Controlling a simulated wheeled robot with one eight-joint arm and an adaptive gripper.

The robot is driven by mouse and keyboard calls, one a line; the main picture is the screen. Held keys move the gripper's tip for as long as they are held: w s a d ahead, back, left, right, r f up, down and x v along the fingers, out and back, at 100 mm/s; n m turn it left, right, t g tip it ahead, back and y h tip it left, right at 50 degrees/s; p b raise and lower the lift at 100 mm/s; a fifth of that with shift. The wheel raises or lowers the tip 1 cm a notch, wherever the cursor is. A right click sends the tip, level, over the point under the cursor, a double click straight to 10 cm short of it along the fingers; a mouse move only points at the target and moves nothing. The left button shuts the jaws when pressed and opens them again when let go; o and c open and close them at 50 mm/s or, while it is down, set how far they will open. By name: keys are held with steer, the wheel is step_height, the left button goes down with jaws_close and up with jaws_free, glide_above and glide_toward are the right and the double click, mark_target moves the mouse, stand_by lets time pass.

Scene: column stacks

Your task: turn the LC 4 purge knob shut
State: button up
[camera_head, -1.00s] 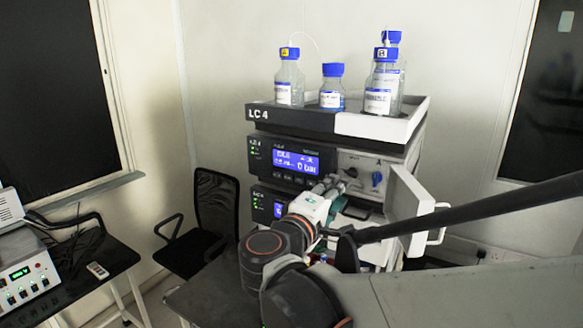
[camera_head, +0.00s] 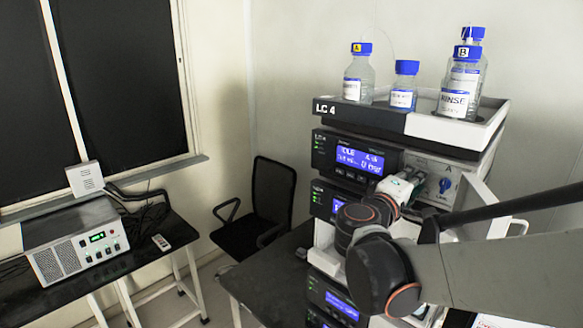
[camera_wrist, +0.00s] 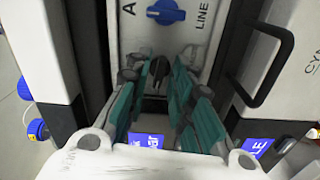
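The LC 4 stack (camera_head: 400,122) stands right of centre in the head view. In the wrist view, a black knob (camera_wrist: 158,72) on its pale valve panel lies straight ahead; I take it to be the purge knob. A blue knob (camera_wrist: 166,12), between the marks A and LINE, sits above it and also shows in the head view (camera_head: 445,187). My gripper (camera_wrist: 163,76) has its teal-padded fingers apart, on either side of the black knob. Contact cannot be told. In the head view my gripper (camera_head: 418,183) is at the panel, and the black knob is hidden.
An open white door (camera_head: 478,200) with a handle stands right of the panel, close to my arm. Capped bottles (camera_head: 403,85) stand in the top tray (camera_head: 362,118). A chair (camera_head: 268,205) and a bench with a grey instrument (camera_head: 75,245) are at the left.

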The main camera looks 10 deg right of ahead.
jaws_close()
